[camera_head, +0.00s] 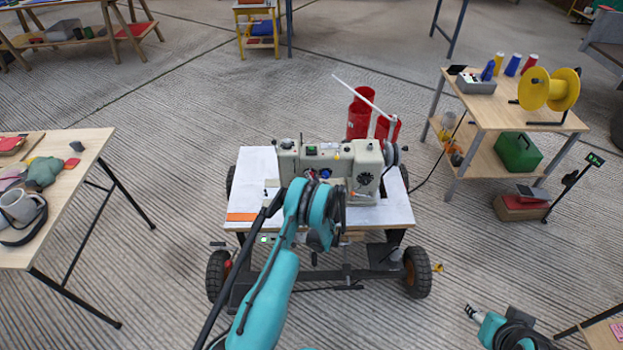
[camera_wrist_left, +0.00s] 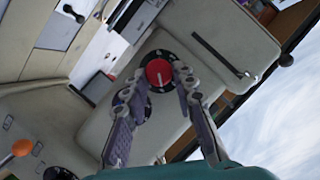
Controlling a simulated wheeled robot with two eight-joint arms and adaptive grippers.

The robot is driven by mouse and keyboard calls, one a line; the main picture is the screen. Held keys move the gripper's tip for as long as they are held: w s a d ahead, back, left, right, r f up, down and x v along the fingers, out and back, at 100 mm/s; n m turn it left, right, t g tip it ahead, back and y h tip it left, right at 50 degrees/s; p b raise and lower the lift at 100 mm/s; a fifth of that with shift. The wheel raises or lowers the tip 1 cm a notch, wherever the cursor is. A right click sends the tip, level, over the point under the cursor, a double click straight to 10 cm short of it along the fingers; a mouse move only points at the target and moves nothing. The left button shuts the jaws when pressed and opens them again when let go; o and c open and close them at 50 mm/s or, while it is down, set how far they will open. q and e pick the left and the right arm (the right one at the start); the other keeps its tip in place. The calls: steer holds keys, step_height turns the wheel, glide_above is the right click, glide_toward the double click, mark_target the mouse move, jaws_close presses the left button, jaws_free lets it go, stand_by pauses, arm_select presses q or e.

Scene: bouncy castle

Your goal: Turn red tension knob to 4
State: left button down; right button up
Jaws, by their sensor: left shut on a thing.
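The red tension knob (camera_wrist_left: 157,71) has a black numbered ring around it on the beige face of the sewing machine (camera_wrist_left: 215,30). A pale pointer mark on the knob points down in the left wrist view. The ring's digits are too small to read surely. My left gripper (camera_wrist_left: 161,78) has one finger on each side of the knob and is shut on it. In the head view, the sewing machine (camera_head: 368,154) stands on a white-topped cart, and my left arm reaches over its front. That arm hides the knob there.
The wheeled cart (camera_head: 395,218) has open floor in front. A wooden table (camera_head: 90,160) stands at the left. A shelf table (camera_head: 490,108) with a yellow spool (camera_head: 548,90) stands at the right. An orange-tipped lever (camera_wrist_left: 20,148) sits at lower left.

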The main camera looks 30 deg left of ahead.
arm_select(q)
steer(key=shift+m, duration=0.4)
stand_by(0.3)
steer(key=c, duration=1.2)
jaws_free()
step_height(320, 180, up, 10)
steer(key=shift+f, duration=0.1)
